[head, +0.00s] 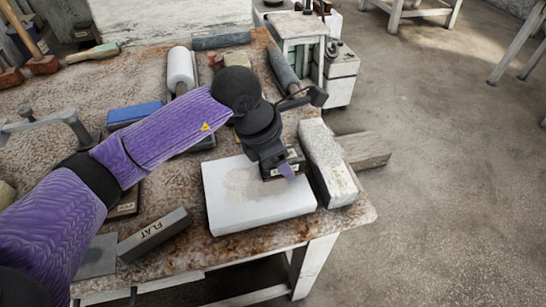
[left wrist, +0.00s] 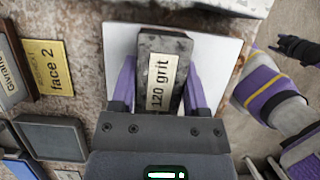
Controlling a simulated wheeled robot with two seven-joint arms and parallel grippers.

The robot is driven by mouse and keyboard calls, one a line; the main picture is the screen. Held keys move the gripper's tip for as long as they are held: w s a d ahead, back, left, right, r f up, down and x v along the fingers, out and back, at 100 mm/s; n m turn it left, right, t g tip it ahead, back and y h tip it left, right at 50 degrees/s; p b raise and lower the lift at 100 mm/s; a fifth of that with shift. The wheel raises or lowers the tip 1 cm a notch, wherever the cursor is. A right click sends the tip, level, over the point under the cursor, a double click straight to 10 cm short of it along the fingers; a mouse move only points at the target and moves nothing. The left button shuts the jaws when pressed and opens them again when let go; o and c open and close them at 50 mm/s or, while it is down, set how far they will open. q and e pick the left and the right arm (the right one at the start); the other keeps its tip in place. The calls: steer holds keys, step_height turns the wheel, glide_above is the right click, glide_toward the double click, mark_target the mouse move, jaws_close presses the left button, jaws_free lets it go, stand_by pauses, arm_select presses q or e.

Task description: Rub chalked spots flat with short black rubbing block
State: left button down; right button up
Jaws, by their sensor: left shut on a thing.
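My left gripper (head: 283,168) is shut on a short dark block (head: 296,157). In the left wrist view the gripper (left wrist: 158,92) has a purple finger on each side of the block (left wrist: 158,48), whose label reads "120 grit". The block is over the right part of a white slab (head: 240,212); whether it touches is hard to tell. The slab also shows in the left wrist view (left wrist: 120,42). A purple arm with a dark end (left wrist: 298,48), probably my right one, shows at the right there.
A pale long block (head: 326,160) stands close along the slab's right side, near the table edge. A grey bar marked FLAT (head: 153,236) lies to the left. A blue block (head: 133,114) and a white roller (head: 180,70) lie farther back. Open floor is to the right.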

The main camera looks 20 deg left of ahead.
mark_target(261, 168)
arm_select(q)
steer(key=shift+s+a, duration=0.45)
steer(key=shift+a, duration=0.3)
steer(key=shift+s+a, duration=0.75)
steer(key=shift+a, duration=0.35)
steer(key=shift+w+d, duration=0.55)
steer(key=shift+d, duration=0.25)
steer(key=shift+w+d, duration=0.5)
steer(key=shift+d, duration=0.3)
steer(key=shift+w+d, duration=0.2)
steer(key=shift+d, duration=0.05)
steer(key=shift+f, duration=0.1)
arm_select(e)
steer(key=shift+s+f, duration=0.15)
steer(key=shift+s, duration=0.1)
steer(key=shift+w, duration=0.1)
